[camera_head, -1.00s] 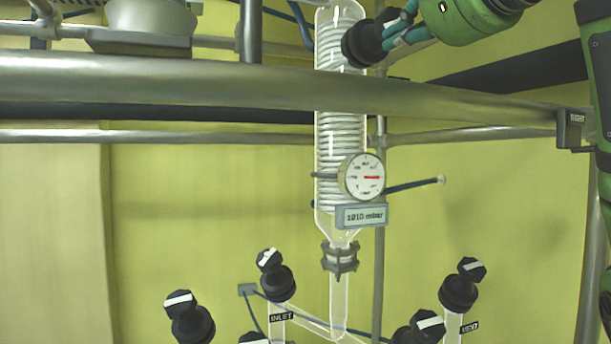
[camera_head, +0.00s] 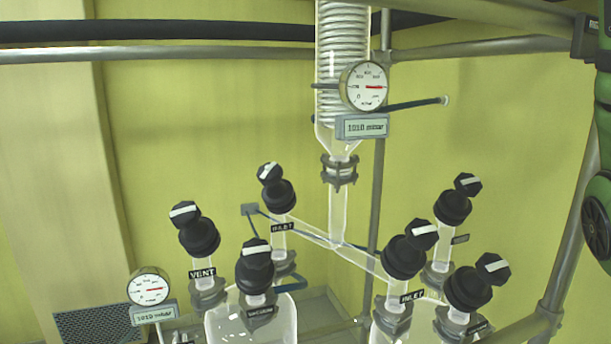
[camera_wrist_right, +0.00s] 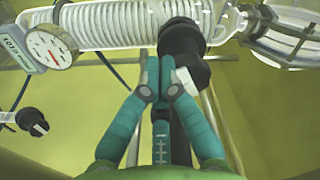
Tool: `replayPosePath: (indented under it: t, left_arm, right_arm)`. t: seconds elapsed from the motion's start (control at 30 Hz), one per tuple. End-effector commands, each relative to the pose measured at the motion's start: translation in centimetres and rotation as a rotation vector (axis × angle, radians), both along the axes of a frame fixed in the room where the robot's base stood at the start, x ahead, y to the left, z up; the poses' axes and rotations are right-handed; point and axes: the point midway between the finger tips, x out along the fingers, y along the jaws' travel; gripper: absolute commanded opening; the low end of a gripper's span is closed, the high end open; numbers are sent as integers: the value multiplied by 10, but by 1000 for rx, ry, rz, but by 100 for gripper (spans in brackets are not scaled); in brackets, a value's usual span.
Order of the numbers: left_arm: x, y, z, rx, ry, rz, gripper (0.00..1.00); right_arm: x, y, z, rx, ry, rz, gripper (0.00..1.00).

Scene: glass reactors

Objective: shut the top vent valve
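The top vent valve is above the head view's top edge. In the right wrist view, a black valve (camera_wrist_right: 182,38) sits on the side of the coiled glass condenser (camera_wrist_right: 120,24), and its knob with a white mark (camera_wrist_right: 187,84) shows partly behind my fingers. My right gripper (camera_wrist_right: 160,65) has its teal fingers drawn together, tips overlapping the valve in the picture. The knob's white mark shows to the right of the fingers; I cannot tell whether they touch it. The condenser's lower end (camera_head: 342,60) also shows in the head view. My left gripper is in neither view.
Below stand several black-knobbed valves, including ones labelled VENT (camera_head: 199,236) and INLET (camera_head: 405,256), over glass vessels (camera_head: 250,322). A dial gauge (camera_head: 363,86) with a 1010 mbar display (camera_head: 362,127) hangs on the condenser. Metal frame bars (camera_head: 150,54) cross the view.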

Motion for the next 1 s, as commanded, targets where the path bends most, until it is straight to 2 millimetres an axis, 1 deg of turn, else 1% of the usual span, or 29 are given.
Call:
replayPosePath:
  t: [0.27,0.47,1.0]
  left_arm:
    - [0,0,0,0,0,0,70]
    - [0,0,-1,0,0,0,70]
    - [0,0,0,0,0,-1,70]
  right_arm:
    - [0,-1,3,0,-4,0,0]
    - [-2,2,5,1,-6,1,0]
    - [-4,9,19,4,-5,-4,0]
